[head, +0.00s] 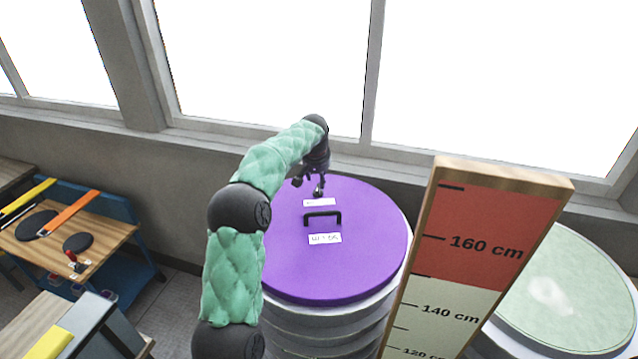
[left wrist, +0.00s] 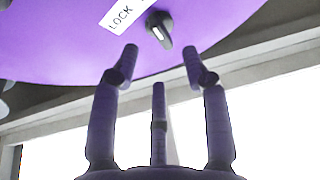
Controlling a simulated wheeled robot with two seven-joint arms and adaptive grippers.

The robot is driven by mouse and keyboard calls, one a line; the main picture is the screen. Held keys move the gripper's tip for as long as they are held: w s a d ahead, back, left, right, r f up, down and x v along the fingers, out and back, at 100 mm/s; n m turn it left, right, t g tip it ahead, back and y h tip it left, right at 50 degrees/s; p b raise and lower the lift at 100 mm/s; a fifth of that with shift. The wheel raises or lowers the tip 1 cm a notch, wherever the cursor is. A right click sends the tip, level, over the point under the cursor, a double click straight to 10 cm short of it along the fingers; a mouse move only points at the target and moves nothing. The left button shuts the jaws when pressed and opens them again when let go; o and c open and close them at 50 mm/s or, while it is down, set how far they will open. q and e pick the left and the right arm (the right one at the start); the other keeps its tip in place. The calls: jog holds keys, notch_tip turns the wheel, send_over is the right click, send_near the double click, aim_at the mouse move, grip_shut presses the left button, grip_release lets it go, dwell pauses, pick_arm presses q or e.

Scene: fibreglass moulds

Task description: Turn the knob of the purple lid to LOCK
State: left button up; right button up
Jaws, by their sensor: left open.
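The purple lid (head: 365,255) lies on a pale ribbed drum. It has a dark handle (head: 322,217) in its middle and white labels on either side of the handle. In the left wrist view the lid (left wrist: 60,40) fills the top, with a LOCK label (left wrist: 125,12) beside a small dark knob (left wrist: 160,30) bearing a white line. My left gripper (head: 314,186) is over the lid's far edge; its fingers are spread and empty. In the left wrist view the gripper (left wrist: 160,68) points at the knob, with the fingertips apart from it. My right gripper is out of view.
A height board (head: 470,245) with centimetre marks stands at the right, before a second drum with a pale green lid (head: 570,290). Wooden worktables (head: 110,225) with tools are at the left. A wall and windows rise behind the drum.

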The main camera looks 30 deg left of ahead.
aim_at(319, 188)
pick_arm(q)
jog(key=shift+p+x, duration=0.5)
jog(key=shift+x, duration=2.4)
grip_shut()
